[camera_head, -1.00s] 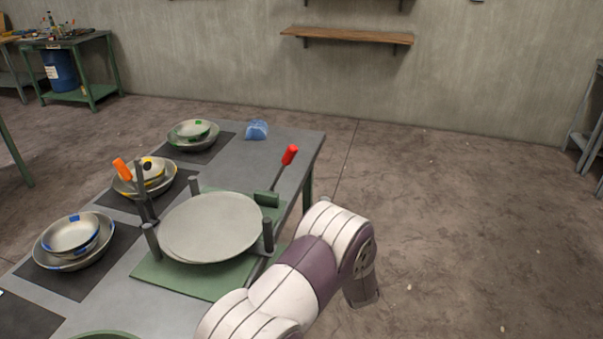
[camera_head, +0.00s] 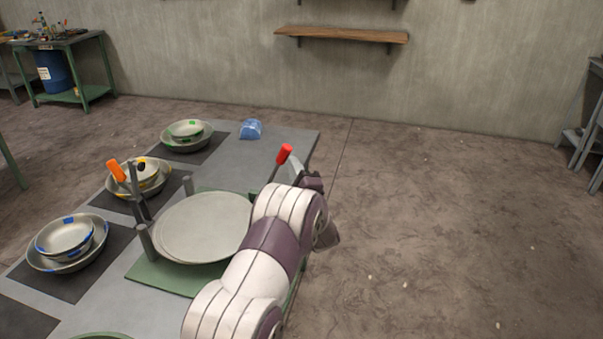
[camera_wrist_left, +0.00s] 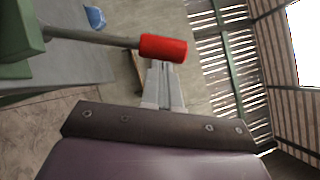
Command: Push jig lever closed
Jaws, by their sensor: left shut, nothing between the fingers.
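The jig lever (camera_head: 284,154) has a red grip on a thin metal rod and stands tilted up at the jig's right side. In the left wrist view the lever's red grip (camera_wrist_left: 163,47) is just beyond my fingertips. My left gripper (camera_head: 296,172) is shut and empty, close to the right of the lever. In the wrist view my left fingers (camera_wrist_left: 163,82) point at the grip; I cannot tell whether they touch it. The jig holds a round metal plate (camera_head: 202,228) between dark posts on a green base (camera_head: 168,276). My arm hides the lever's pivot and the jig's right side.
A second, orange-gripped lever (camera_head: 116,171) rises at the jig's left. Nested bowls with blue (camera_head: 66,239), yellow (camera_head: 140,178) and green (camera_head: 187,132) marks stand on dark mats on the table. A blue object (camera_head: 250,129) lies near the far edge. The floor at right is clear.

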